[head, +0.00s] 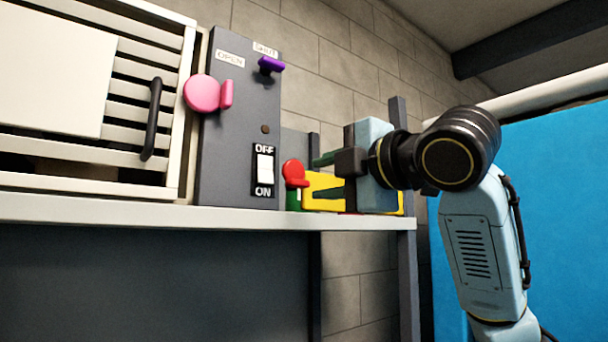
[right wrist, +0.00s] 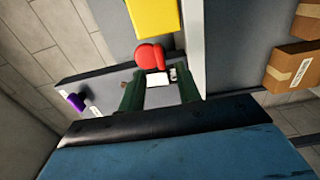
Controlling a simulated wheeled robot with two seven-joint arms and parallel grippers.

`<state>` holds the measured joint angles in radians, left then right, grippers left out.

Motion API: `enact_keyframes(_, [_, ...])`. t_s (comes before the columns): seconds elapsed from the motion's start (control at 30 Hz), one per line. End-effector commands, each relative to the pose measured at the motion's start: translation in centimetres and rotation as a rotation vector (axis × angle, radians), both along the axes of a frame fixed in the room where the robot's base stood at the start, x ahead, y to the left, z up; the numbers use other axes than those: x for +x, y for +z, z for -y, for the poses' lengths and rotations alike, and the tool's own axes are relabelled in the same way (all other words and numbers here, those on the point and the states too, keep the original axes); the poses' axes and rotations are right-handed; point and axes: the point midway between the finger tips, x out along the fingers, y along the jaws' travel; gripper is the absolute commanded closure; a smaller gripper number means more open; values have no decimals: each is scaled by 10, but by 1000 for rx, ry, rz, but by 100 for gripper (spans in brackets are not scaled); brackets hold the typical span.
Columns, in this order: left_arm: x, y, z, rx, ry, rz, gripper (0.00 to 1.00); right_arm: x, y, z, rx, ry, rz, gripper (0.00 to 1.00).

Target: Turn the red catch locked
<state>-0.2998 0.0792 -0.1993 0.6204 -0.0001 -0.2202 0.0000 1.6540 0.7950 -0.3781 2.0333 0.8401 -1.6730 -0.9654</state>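The red catch (head: 293,170) is a round knob with a short tab on its lower right, at the near end of the yellow block (head: 320,188) on the shelf. In the right wrist view the red catch (right wrist: 150,56) shows just beyond and between my fingertips, below the yellow block (right wrist: 154,16). My right gripper (head: 321,177) reaches in from the right, beside the catch. In the right wrist view its two green fingers (right wrist: 160,72) are apart, with nothing visibly gripped. Contact with the catch cannot be told. My left gripper is not in view.
A grey panel (head: 230,130) left of the catch carries a pink catch (head: 203,93), a purple catch (head: 271,65) and an OFF/ON switch (head: 265,168). A slatted unit (head: 120,140) stands further left. Cardboard boxes (right wrist: 290,66) show in the right wrist view.

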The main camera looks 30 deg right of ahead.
Motion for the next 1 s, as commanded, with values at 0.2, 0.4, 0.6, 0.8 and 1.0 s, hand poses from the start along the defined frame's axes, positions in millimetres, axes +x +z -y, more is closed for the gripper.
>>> enact_keyframes(0.2, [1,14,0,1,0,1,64,40,1,-4,1,1,-4,66])
enact_keyframes(0.4, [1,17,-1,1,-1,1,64,55,0,-4,0,0,-2,66])
enact_keyframes(0.6, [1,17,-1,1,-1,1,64,57,0,-5,0,0,0,66])
enact_keyframes(0.8, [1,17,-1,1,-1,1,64,57,0,-4,0,0,0,78])
enact_keyframes(1.0, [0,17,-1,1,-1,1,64,57,0,-4,0,0,0,100])
